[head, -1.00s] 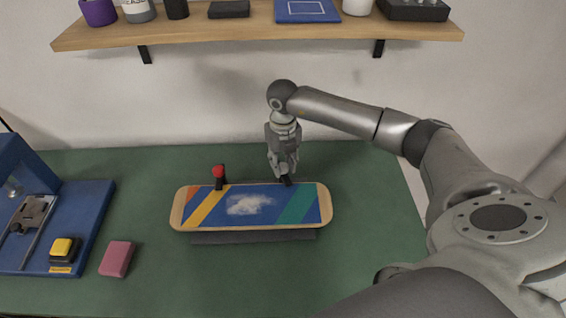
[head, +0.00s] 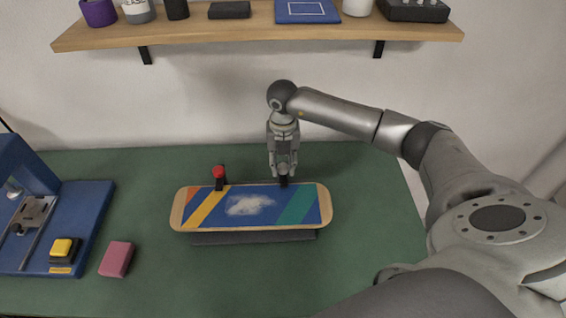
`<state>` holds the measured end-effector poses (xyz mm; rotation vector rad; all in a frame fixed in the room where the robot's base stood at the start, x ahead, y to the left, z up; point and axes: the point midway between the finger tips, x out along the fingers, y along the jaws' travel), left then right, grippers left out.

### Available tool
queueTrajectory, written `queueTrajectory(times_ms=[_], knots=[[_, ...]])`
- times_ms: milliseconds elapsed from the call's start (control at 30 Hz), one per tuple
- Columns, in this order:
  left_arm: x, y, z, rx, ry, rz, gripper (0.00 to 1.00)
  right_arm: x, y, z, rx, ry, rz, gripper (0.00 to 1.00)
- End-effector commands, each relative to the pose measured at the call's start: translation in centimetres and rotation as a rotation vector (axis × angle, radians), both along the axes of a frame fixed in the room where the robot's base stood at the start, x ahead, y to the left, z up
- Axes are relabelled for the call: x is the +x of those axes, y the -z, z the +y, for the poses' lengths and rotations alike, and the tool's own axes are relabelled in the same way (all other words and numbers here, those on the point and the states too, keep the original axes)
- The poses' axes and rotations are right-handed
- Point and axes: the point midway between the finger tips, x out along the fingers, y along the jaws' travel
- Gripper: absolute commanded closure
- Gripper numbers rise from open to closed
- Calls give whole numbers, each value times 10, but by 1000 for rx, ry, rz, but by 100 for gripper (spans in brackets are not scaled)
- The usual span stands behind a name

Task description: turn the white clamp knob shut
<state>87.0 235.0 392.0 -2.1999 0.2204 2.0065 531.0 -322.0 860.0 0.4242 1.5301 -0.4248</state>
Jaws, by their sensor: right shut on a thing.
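A skateboard deck (head: 250,207) with orange, yellow, blue and green stripes lies across a dark stand on the green bench. A clamp with a red knob (head: 219,172) grips its back edge on the left. A second dark clamp (head: 284,182) sits at the back edge on the right, under my right gripper (head: 284,170). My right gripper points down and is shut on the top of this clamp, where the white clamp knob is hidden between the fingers. My left gripper is not in view.
A blue machine base (head: 92,215) with a yellow and black button (head: 63,249) stands at the left. A pink block (head: 117,259) lies beside it. A wooden shelf (head: 300,37) with several items hangs above. The bench is clear right of the deck.

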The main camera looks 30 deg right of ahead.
Motion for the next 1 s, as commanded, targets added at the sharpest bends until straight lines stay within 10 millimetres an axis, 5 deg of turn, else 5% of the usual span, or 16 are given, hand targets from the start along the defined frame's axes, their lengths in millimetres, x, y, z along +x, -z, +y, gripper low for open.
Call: queueTrajectory(times_ms=[100,133,300,667,1000], knots=[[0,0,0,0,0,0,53,2,-2,-1,-1,4,-7,95],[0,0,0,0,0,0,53,2,-2,-1,-1,4,-7,70],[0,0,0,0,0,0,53,1,-1,-1,0,2,-4,50],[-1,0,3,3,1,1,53,1,-5,0,0,0,-4,50],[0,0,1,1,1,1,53,2,-58,0,0,1,-7,50]])
